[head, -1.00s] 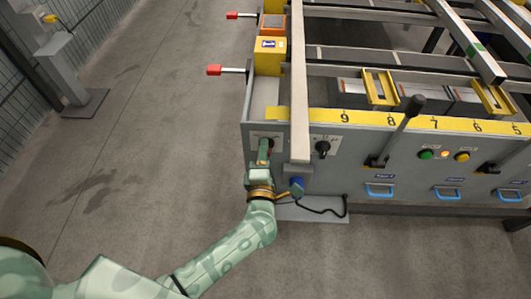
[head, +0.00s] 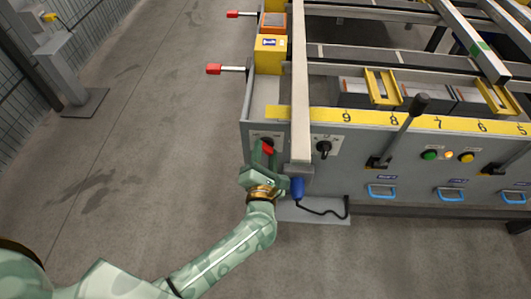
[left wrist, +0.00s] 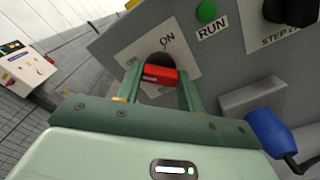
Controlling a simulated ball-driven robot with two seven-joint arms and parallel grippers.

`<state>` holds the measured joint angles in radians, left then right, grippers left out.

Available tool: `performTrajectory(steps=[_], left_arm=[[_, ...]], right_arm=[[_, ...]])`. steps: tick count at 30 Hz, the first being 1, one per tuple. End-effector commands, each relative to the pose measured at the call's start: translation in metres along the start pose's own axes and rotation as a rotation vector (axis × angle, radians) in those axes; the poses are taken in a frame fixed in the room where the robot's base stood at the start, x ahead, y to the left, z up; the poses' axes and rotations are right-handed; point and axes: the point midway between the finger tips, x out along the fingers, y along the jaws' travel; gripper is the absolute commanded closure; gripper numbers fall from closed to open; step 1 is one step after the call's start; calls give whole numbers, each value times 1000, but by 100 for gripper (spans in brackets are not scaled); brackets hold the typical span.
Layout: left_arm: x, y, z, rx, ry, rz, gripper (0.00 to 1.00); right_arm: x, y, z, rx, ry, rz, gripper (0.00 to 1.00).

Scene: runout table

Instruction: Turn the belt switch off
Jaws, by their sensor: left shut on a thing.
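The belt switch is a red handle (left wrist: 160,75) on a dark round base, on a white plate (left wrist: 188,55) marked ON. Other small print on the plate is too small or covered to read surely. In the head view the red handle (head: 267,150) shows at the left end of the grey front panel. My left gripper (head: 263,158) is at the panel, its green fingers on either side of the handle. In the left wrist view the gripper (left wrist: 158,88) is shut on the handle, which lies crosswise between the fingers. My right gripper is not in view.
A blue plug-like part (head: 297,188) with a black cable hangs close right of my gripper. A green RUN button (left wrist: 206,12) is near. The floor at left is clear.

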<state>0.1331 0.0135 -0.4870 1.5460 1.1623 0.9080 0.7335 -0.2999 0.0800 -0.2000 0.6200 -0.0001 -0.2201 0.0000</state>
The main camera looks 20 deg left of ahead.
Motion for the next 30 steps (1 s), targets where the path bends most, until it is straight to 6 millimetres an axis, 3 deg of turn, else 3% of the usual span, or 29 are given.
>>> performTrajectory(steps=[13, 14, 15, 16, 25, 30], left_arm=[[-2, -2, -2, -10, 4, -6, 85], [-2, -2, -2, -10, 4, -6, 54], [-2, -2, -2, -10, 4, -6, 42], [-2, -2, -2, -10, 4, -6, 40], [-3, -1, -1, -9, 2, -3, 40], [-25, 1, 0, -10, 3, -4, 40]], right_arm=[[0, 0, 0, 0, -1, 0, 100], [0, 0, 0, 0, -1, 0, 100], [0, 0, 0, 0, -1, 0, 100], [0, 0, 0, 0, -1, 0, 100], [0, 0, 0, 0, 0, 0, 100], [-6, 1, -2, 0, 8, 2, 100]])
